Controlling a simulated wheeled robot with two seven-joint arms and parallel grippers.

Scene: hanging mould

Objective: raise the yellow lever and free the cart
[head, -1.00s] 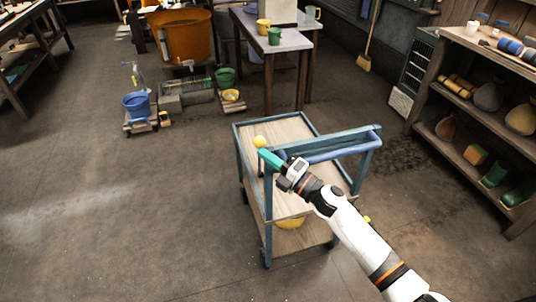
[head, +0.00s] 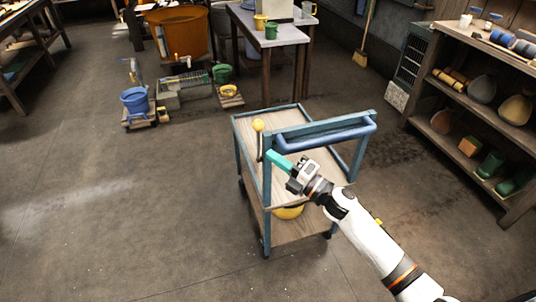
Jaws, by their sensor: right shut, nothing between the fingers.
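The cart (head: 238,150) has a blue frame and wooden shelves, and stands on the floor in the middle of the head view. A blue push handle (head: 325,138) crosses its near end. The yellow lever (head: 258,125) shows as a round yellow knob on a thin, near-upright stem beside the handle's left post. My right gripper (head: 271,157), with teal fingers, is shut and empty. Its tips are below and right of the knob, close to the stem; I cannot tell if they touch it. My left gripper is out of view.
A yellow round object (head: 289,212) sits on the cart's lower shelf. A shelf unit (head: 480,120) with pots stands at the right. A blue bucket (head: 135,101) and a table (head: 283,38) are farther back. The floor left of the cart is clear.

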